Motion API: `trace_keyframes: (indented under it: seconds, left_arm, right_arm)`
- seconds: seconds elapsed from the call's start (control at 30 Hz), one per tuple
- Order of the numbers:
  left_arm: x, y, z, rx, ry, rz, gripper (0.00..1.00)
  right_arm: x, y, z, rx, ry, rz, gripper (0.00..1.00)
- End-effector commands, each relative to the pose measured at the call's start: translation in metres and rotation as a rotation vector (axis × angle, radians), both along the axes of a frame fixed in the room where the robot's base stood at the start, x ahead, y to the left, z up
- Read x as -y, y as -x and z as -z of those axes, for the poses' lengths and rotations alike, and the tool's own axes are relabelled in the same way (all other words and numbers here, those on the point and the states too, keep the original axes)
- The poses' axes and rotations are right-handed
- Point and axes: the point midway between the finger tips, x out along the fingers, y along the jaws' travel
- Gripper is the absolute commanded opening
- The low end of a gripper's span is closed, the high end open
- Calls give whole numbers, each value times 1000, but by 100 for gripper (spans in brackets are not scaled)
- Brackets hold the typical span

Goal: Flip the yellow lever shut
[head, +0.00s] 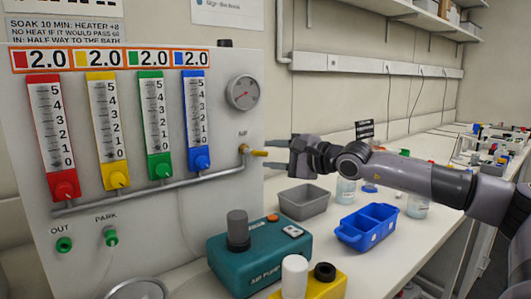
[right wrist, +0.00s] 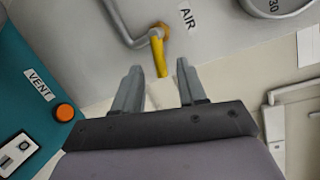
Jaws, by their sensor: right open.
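The yellow lever (head: 259,153) sits on a brass fitting at the right end of the grey pipe on the panel, under the AIR label. It points to the right in the head view. In the right wrist view the lever (right wrist: 158,55) extends from the fitting toward the gap between my fingertips. My right gripper (head: 291,156) is open and empty, just right of the lever's free end, with a small gap visible in the head view. Its two fingers (right wrist: 159,70) appear either side of the lever's line in the wrist view. My left gripper is not in view.
The panel (head: 222,75) carries red, yellow, green and blue flow tubes and a round gauge (head: 242,92). A teal air pump (head: 260,255) stands below the lever. A grey tray (head: 304,201) and a blue bin (head: 367,227) are on the bench below my right arm.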

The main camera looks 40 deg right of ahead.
Motion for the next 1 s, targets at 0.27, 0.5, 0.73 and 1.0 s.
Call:
trace_keyframes:
  seconds: [0.27,0.5,0.73,1.0]
  left_arm:
    - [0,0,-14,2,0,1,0]
    - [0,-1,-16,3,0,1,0]
    - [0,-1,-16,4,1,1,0]
    - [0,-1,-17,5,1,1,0]
  right_arm:
    - [-3,-21,1,2,-2,0,41]
    - [-4,-28,4,-1,-1,1,41]
    - [-4,-28,4,-1,0,0,41]
    - [-4,-28,4,-1,0,0,0]
